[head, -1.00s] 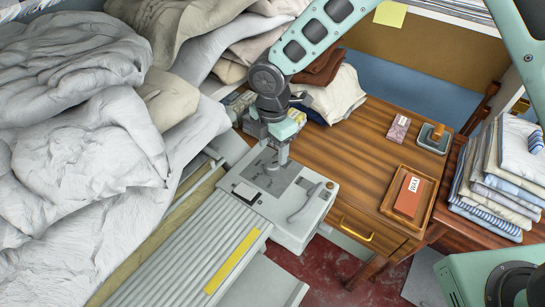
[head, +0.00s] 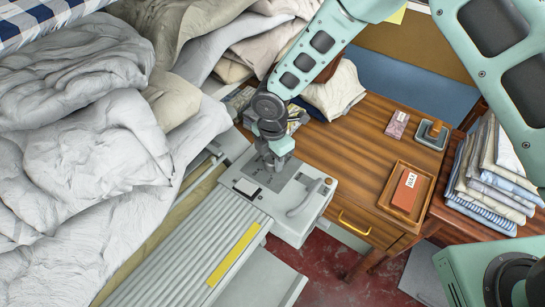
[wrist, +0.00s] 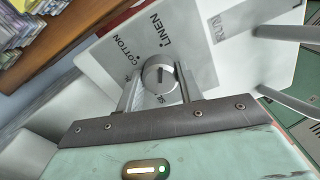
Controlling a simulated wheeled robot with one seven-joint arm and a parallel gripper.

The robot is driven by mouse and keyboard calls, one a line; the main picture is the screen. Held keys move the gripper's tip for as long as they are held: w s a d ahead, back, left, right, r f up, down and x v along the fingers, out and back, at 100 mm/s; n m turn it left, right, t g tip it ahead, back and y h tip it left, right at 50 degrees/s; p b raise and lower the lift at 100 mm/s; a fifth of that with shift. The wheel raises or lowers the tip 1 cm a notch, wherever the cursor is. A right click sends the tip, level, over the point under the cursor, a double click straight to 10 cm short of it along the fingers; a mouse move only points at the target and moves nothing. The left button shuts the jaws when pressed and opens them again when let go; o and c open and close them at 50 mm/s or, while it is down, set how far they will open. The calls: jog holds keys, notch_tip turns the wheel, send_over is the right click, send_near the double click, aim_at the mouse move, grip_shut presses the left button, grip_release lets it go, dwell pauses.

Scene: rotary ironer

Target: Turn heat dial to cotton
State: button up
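The heat dial (wrist: 160,76) is a round silver knob with a dark line across its face, on a grey panel on top of the ironer. In the wrist view the line stands nearly upright, pointing between the words COTTON (wrist: 122,56) and LINEN (wrist: 176,32). Part of another word starting with S shows below the dial. My gripper (wrist: 159,84) has one finger on each side of the dial, with no clear gap. In the head view my gripper (head: 276,164) is down at the panel and hides the dial.
The ironer (head: 318,200) has a curved handle (head: 303,203) and an orange button to the right of the panel. White bedding (head: 90,150) is piled at left. A wooden desk (head: 350,150) behind holds a tray (head: 393,207) and folded cloth. Stacked linens (head: 490,175) stand at right.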

jog(key=shift+m+b, duration=0.3)
jog(key=m+b, duration=0.3)
jog(key=m, duration=0.1)
jog(key=shift+f+m, duration=0.1)
jog(key=shift+m, duration=0.2)
jog(key=m+b, duration=0.3)
jog(key=m, duration=0.3)
jog(key=m+b, duration=0.2)
jog(key=m, duration=0.4)
jog(key=shift+m, duration=0.4)
jog(key=m, duration=0.5)
jog(key=shift+r+m+b, duration=0.2)
jog(key=shift+m+b, duration=0.1)
jog(key=shift+b, duration=0.05)
jog(key=o, duration=1)
